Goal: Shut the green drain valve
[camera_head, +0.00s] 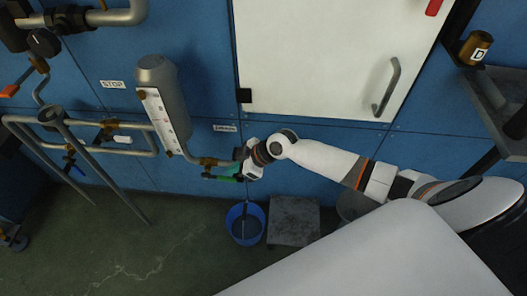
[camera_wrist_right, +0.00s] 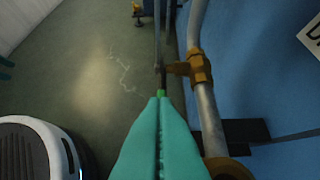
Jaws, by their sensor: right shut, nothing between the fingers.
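The green drain valve handle (camera_head: 222,178) is at the low end of the pipe below the grey cylinder, near a small label (camera_head: 224,128). My right gripper (camera_head: 231,170) reaches it from the right, its teal fingers overlapping the handle. In the right wrist view the fingers (camera_wrist_right: 160,101) are shut together and empty. A small green end of the handle (camera_wrist_right: 161,92) shows just past their tips; whether they touch cannot be told. A brass fitting (camera_wrist_right: 199,67) sits on the pipe beside it. My left gripper is in neither view.
A blue bucket (camera_head: 236,212) stands on the floor below the valve, with a grey block (camera_head: 293,221) beside it. The grey cylinder (camera_head: 164,82) and pipes (camera_head: 140,152) crowd the left. A white cabinet door (camera_head: 310,60) is behind. Floor at lower left is clear.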

